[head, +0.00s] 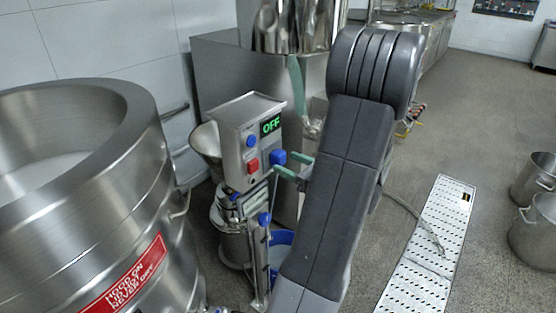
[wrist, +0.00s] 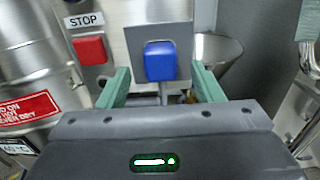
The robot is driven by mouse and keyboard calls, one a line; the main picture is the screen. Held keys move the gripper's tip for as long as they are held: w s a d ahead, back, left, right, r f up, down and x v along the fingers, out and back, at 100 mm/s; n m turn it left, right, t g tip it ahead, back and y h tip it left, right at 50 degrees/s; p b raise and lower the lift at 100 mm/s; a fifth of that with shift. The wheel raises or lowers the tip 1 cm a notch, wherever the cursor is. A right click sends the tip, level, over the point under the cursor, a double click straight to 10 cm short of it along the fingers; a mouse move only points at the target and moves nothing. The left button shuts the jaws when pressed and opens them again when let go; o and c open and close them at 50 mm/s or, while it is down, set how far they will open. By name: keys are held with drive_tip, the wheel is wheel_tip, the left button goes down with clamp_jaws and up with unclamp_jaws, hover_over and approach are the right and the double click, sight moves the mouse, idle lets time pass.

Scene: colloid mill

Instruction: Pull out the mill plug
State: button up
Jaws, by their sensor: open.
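The mill's control box (head: 240,140) stands left of my arm in the head view, with a green OFF display (head: 271,125). The blue mill plug (head: 278,157) sits at the right side of the box's front. In the wrist view the plug (wrist: 160,61) is upright against a grey plate, with a cord hanging below it. My gripper (head: 291,168) is open, its green fingers reaching toward the plug. In the wrist view my gripper (wrist: 161,80) has one finger on each side of the plug, with visible gaps. Whether the fingertips reach its depth is unclear.
A red stop button (head: 253,166) and a blue button (head: 251,141) are on the box. The STOP label (wrist: 84,20) shows in the wrist view. A large steel kettle (head: 85,190) stands at the left. A white perforated floor grate (head: 430,250) lies at the right.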

drive_tip(key=shift+x, duration=1.5)
drive_tip(key=shift+p, duration=0.35)
clamp_jaws()
drive_tip(key=v, duration=0.6)
idle(1.1)
